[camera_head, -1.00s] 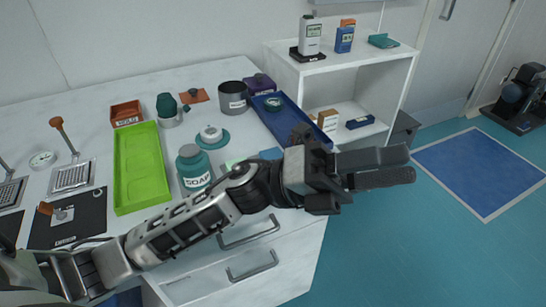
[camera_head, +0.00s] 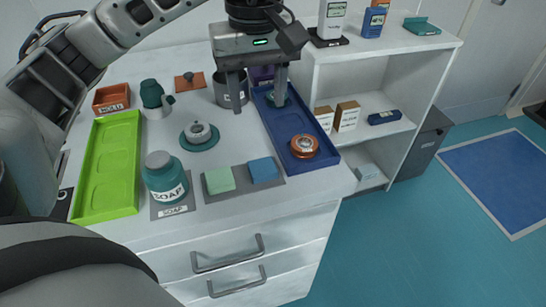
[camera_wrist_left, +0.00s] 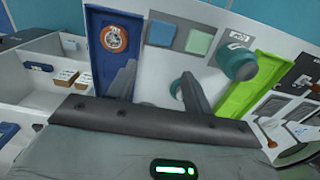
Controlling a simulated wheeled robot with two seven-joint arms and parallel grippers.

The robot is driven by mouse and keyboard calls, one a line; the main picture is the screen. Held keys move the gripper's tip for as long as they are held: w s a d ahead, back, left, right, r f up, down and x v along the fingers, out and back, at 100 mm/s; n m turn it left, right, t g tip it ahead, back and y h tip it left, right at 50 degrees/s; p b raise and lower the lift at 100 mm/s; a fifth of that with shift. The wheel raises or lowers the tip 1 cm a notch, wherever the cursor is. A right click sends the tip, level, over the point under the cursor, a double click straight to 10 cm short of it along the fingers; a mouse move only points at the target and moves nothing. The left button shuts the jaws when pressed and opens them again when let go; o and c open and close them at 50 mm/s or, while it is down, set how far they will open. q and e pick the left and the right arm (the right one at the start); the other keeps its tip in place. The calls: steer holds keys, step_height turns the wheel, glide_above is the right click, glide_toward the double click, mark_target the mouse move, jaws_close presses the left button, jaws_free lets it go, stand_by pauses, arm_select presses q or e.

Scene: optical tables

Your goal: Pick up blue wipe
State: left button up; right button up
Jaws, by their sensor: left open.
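The blue wipe (camera_head: 264,169) is a flat blue square lying on the right half of a dark grey mat, next to a pale green square (camera_head: 219,180). In the left wrist view the blue wipe (camera_wrist_left: 161,33) shows at the top, beyond the fingers. My left gripper (camera_head: 258,106) is open and empty, with its fingers pointing down above the counter. In the head view it appears behind the wipe, apart from it. The left gripper (camera_wrist_left: 158,76) has clear space between its fingers in the wrist view. My right gripper is not in view.
A soap jar (camera_head: 165,178) stands left of the mat. A blue tray (camera_head: 268,111) holding a round copper-coloured tin (camera_head: 304,146) lies to the right. A teal dish with a lidded pot (camera_head: 200,134) and a grey pot stand behind. A green tray (camera_head: 108,166) is at left.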

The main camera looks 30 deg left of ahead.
arm_select(q)
steer(key=b, duration=0.1)
glide_above(261, 162)
step_height(261, 162, down, 5)
step_height(261, 162, down, 2)
steer(key=shift+s+a+f, duration=0.1)
steer(key=shift+f, duration=0.9)
step_height(261, 162, down, 4)
steer(key=shift+f, duration=0.3)
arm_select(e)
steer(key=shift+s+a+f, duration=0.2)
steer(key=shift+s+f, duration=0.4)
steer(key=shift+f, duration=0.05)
arm_select(q)
steer(key=c, duration=0.6)
steer(key=shift+c, duration=0.4)
